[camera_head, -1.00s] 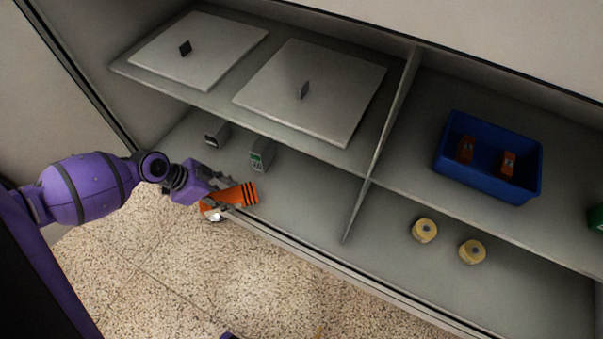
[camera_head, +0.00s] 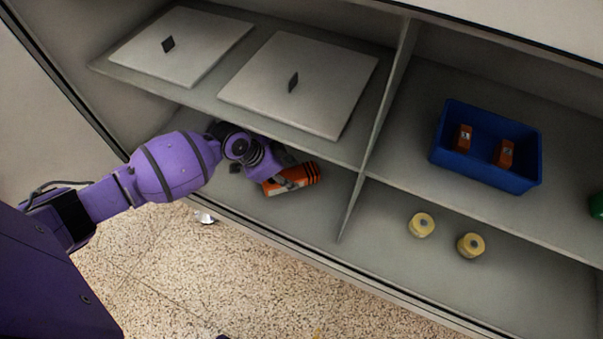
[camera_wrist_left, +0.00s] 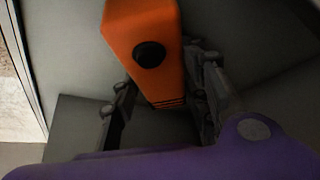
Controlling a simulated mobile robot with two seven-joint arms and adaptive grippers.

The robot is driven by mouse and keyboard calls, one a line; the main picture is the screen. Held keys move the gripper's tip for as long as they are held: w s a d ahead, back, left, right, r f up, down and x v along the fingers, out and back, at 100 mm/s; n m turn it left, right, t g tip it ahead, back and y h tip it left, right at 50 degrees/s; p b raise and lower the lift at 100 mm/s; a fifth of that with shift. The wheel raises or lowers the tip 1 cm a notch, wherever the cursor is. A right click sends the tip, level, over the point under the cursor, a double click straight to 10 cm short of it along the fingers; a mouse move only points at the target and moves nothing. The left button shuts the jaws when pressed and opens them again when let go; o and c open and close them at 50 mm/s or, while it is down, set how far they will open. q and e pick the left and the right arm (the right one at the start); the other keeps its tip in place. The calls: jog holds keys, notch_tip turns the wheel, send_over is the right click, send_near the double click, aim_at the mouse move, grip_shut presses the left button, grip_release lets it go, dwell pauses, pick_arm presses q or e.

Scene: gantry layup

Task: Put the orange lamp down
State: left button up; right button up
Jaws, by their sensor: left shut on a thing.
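The orange lamp (camera_head: 304,175) has black stripes at one end. In the head view it is at the lower left shelf of the cabinet, lying roughly sideways. My left gripper (camera_head: 287,180) is shut on it, with a finger across its side. In the left wrist view the orange lamp (camera_wrist_left: 146,42) shows a round black knob, and the fingers of my left gripper (camera_wrist_left: 165,105) lie on either side of it. I cannot tell whether the lamp touches the shelf. My right gripper is not in view.
The lower left shelf (camera_head: 335,190) has bare room right of the lamp, up to an upright divider (camera_head: 350,208). Two yellow rolls (camera_head: 421,225) stand beyond it. Above are two white panels (camera_head: 298,83) and a blue bin (camera_head: 487,180) holding orange items. A small shiny object (camera_head: 205,217) lies near the cabinet's front edge.

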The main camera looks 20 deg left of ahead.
aim_at(302, 171)
pick_arm(q)
jog(key=w+d, duration=0.1)
jog(key=w+d+b, duration=0.2)
jog(key=shift+d+f, duration=0.1)
jog(key=shift+f, duration=0.15)
jog(key=shift+s+f+b, duration=0.1)
jog(key=shift+f+b, duration=0.4)
jog(key=shift+b, duration=0.2)
jog(key=o, duration=1.3)
